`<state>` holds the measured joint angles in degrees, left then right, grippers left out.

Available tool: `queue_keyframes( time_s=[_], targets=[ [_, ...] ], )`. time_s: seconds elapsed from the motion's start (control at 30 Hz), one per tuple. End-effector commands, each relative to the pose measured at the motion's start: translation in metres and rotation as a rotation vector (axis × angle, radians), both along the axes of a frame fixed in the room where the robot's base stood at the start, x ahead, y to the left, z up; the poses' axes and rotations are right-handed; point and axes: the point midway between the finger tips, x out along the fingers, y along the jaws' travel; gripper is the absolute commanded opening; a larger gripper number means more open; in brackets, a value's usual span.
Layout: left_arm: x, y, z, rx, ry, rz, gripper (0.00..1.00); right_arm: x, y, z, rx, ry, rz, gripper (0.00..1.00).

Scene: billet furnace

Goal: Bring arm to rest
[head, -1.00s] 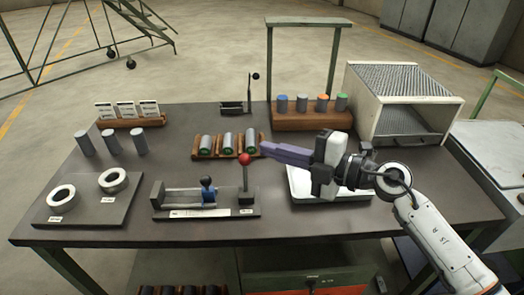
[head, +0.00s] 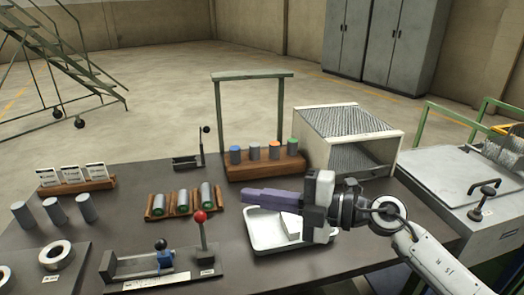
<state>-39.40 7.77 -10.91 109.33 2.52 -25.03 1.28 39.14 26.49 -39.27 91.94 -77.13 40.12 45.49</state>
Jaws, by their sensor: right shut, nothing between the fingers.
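My right gripper (head: 248,196) comes in from the right on my white and grey arm. Its purple fingers are together and empty, pointing left above the table (head: 130,228). My left gripper is out of view.
An open furnace box (head: 345,135) stands behind my right arm. A wooden rack with colour-capped cylinders (head: 265,167) is at the back. Three billets lie in wooden cradles (head: 180,201). Loose grey cylinders (head: 54,211) and rings (head: 55,255) are at left.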

Motion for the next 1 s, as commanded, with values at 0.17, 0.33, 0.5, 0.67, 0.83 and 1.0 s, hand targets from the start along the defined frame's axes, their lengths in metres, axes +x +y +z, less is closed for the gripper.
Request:
queue_keyframes(
  time_s=[0.17, 0.33, 0.5, 0.67, 0.83, 1.0],
  targets=[
    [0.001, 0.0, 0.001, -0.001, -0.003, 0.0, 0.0, -0.004, -0.001, 0.034, 0.28, 0.016, -0.13, 0.0],
    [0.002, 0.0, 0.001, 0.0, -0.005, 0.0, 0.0, 0.009, -0.065, 0.054, 0.661, 0.146, -0.488, 0.0],
    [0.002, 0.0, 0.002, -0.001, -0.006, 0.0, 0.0, 0.007, -0.159, -0.008, 0.852, 0.415, -0.946, 0.0],
    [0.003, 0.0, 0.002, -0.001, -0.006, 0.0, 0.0, -0.04, -0.22, -0.103, 0.836, 0.738, -1.316, 0.0],
    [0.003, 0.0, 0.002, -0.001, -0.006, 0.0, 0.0, -0.12, -0.246, -0.185, 0.696, 1.067, -1.572, 0.0],
    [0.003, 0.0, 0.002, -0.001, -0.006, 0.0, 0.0, -0.186, -0.249, -0.226, 0.55, 1.292, -1.687, 0.0]
  ],
)
